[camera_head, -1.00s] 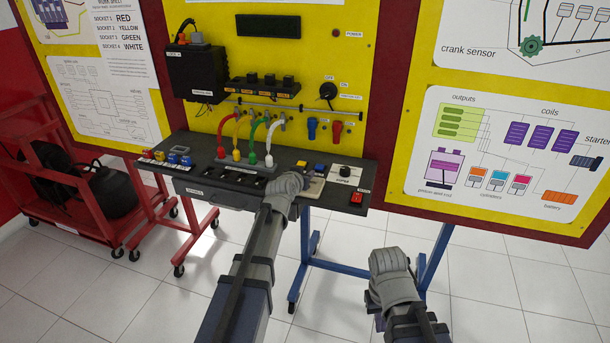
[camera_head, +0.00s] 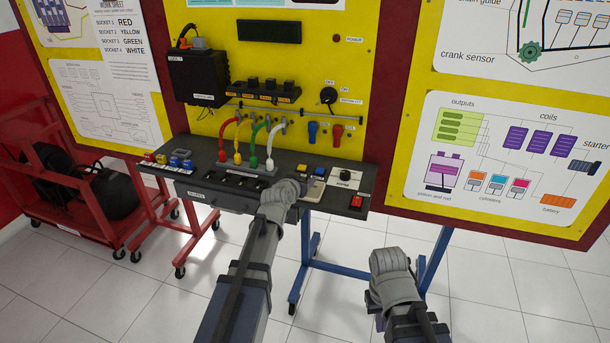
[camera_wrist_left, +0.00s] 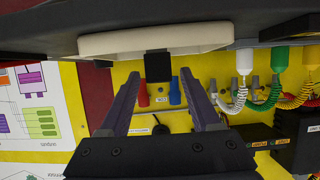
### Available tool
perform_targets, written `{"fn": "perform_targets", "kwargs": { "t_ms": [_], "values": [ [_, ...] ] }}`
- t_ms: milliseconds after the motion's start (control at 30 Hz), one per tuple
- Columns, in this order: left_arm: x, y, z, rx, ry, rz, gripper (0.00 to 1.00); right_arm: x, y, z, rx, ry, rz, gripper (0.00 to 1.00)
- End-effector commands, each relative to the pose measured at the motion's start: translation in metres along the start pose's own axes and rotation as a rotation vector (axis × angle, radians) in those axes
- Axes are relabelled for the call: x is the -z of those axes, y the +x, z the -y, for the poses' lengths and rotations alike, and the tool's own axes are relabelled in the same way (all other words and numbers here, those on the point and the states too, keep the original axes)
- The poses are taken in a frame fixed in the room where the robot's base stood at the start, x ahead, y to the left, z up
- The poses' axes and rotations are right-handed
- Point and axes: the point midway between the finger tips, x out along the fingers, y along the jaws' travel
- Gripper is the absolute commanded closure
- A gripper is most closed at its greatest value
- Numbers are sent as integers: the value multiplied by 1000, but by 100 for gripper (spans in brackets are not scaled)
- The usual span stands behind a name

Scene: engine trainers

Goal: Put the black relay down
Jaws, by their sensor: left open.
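The black relay (camera_wrist_left: 158,66) is a small dark block in the left wrist view, which shows the scene upside down. It is against the cream tray (camera_wrist_left: 115,43), between the tips of my left gripper (camera_wrist_left: 160,80). Both fingers stand apart from the relay, with a gap on each side. In the head view my left gripper (camera_head: 295,188) is at the front edge of the bench, beside the cream tray (camera_head: 313,191), and its wrist hides the relay. My right gripper (camera_head: 390,262) hangs low in front of the bench; its fingers are hidden.
The dark bench (camera_head: 215,180) carries red, yellow, green and white coiled leads (camera_head: 245,142) left of the tray. A red cart (camera_head: 80,215) stands at left.

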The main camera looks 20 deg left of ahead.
Motion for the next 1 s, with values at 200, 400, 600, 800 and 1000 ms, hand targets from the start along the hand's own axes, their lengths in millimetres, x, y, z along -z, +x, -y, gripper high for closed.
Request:
{"fn": "perform_targets", "kwargs": {
  "t_ms": [200, 400, 600, 800, 1000],
  "values": [
    [2, -55, -1, 0, -1, 0, 36, -1, -23, -2, 0, 0, 0, 100],
    [1, -81, 0, 0, -1, 1, 36, -2, -32, -3, 0, 0, 0, 100],
    [0, -84, 0, 0, 0, 1, 36, -2, -32, -3, 0, 0, 0, 100],
    [-10, -84, -17, -33, 9, 45, 36, -2, -32, -3, 0, 0, 0, 100],
    [-90, -109, -116, -203, 90, 412, 36, -2, -32, -3, 0, 0, 0, 100]
  ]
}}
